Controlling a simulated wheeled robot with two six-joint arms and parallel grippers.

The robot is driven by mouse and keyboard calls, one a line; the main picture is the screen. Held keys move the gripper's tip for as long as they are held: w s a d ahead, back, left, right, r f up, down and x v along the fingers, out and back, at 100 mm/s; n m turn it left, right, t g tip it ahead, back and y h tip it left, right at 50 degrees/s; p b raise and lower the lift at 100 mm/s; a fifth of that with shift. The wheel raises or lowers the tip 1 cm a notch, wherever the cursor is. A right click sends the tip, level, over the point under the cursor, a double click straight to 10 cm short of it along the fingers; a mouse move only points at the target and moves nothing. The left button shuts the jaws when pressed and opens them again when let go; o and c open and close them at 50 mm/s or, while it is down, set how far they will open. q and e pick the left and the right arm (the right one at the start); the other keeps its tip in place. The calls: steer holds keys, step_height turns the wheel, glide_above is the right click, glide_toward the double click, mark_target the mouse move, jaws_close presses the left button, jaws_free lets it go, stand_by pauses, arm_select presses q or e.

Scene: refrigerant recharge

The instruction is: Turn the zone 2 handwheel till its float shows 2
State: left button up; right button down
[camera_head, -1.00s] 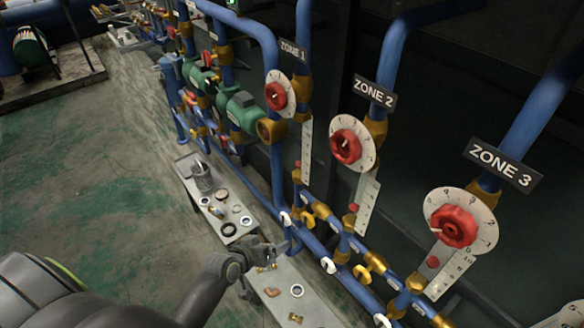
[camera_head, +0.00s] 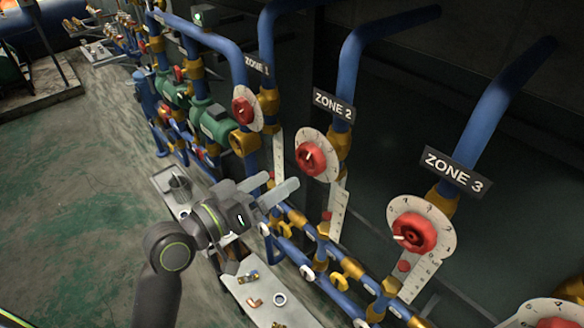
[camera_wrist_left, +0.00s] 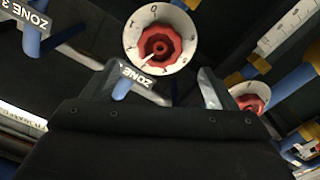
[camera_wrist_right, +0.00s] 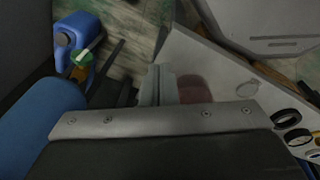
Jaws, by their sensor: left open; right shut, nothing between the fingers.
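The zone 2 handwheel (camera_head: 311,158) is red with a pale pointer mark, on a round white numbered dial below the ZONE 2 sign (camera_head: 334,105). Under it hangs a white scale (camera_head: 339,211) with a red float (camera_head: 327,216) at its left edge; its reading is too small to tell. My left gripper (camera_head: 276,188) is open and empty, left of and below the handwheel, apart from it. In the left wrist view a red handwheel (camera_wrist_left: 160,46), seemingly zone 2's, lies beyond the fingers (camera_wrist_left: 160,84). My right gripper (camera_wrist_right: 158,84) shows only in its wrist view, shut and empty.
The zone 1 handwheel (camera_head: 243,111) and zone 3 handwheel (camera_head: 414,232) flank zone 2. Blue pipes with brass fittings run below. A grey bench (camera_head: 262,312) with small parts stands beneath. The right wrist view shows a blue jug (camera_wrist_right: 88,28) and dark rings (camera_wrist_right: 286,117).

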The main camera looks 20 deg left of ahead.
mark_target(306, 162)
arm_select(q)
steer(key=b+x, duration=0.1)
steer(key=x, duration=0.6)
steer(key=shift+w+d, duration=0.15)
steer(key=shift+w, duration=0.15)
steer(key=shift+c, duration=0.8)
steer(key=c, duration=0.8)
steer(key=shift+f, duration=0.1)
steer(key=shift+m+b, duration=0.5)
